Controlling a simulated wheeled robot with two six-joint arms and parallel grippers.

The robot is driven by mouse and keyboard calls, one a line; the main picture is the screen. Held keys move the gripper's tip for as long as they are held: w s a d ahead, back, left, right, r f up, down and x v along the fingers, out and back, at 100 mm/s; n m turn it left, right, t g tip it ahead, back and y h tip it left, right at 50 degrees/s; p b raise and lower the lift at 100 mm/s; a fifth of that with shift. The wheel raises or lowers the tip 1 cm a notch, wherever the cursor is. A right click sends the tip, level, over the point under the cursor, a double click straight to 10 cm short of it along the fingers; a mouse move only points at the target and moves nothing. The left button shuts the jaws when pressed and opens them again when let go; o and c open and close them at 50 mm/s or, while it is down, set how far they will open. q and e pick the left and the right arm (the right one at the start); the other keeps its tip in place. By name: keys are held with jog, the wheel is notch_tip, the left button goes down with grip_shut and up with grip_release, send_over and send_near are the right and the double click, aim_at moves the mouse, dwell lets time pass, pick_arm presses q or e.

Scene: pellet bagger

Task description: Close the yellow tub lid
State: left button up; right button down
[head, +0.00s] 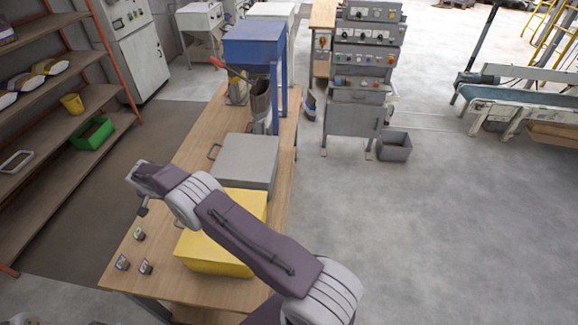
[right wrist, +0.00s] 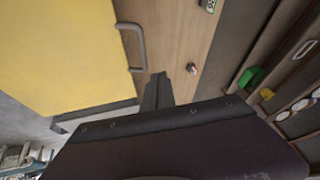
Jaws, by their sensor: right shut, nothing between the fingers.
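The yellow tub (head: 218,268) stands on the wooden bench. Its yellow lid (head: 255,204) lies flat over the top, partly hidden by my right arm; I cannot tell whether it is fully seated. In the right wrist view the lid (right wrist: 60,50) fills the upper left, with a grey handle (right wrist: 137,45) at its edge. My right gripper (head: 142,208) is beyond the tub's left side, over the bench, apart from the lid. Its fingers also show in the right wrist view (right wrist: 158,88), shut and empty.
A grey lidded tub (head: 245,158) stands behind the yellow one. Several small items (head: 145,267) lie on the bench (head: 185,290) at the front left. A shelf rack (head: 60,130) stands at the left.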

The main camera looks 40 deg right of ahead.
jog(key=shift+d, duration=0.1)
jog(key=b+v, duration=0.3)
jog(key=v, duration=0.6)
jog(key=shift+b, duration=0.35)
